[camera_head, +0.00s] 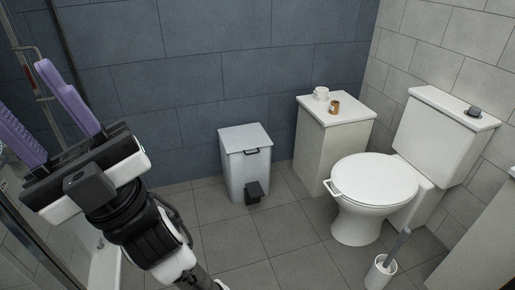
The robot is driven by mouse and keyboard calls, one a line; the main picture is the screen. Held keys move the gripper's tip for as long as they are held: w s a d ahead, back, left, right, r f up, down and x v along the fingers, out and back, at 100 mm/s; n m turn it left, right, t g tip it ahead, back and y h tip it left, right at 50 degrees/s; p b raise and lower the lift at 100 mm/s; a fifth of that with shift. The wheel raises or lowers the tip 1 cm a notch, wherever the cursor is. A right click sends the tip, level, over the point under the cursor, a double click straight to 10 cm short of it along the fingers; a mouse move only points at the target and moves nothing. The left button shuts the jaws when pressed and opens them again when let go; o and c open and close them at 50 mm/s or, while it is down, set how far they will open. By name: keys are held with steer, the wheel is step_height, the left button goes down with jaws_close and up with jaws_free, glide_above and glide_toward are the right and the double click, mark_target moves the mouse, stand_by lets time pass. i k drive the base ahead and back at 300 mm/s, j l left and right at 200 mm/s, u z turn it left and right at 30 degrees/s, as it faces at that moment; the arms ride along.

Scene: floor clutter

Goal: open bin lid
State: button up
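A pale grey pedal bin (245,175) stands on the floor against the blue tiled wall, near the middle of the view. Its flat lid (244,136) is down, with a dark handle (251,151) at the front edge. A black pedal (254,192) sits at the bin's front base. My gripper (56,108) is at the left, well apart from the bin and nearer to me. Its two purple fingers are spread apart with nothing visible between them, and they point up and left, away from the bin.
A toilet (373,182) and a toilet brush (381,272) stand farther right. Glass and a metal frame are at left. The floor (262,240) before the bin is clear.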

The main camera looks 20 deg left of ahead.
mark_target(237, 138)
steer(key=u, duration=0.75)
steer(key=i+l, duration=0.1)
steer(key=i, duration=0.75)
steer(key=i+l, duration=0.15)
steer(key=i, duration=0.75)
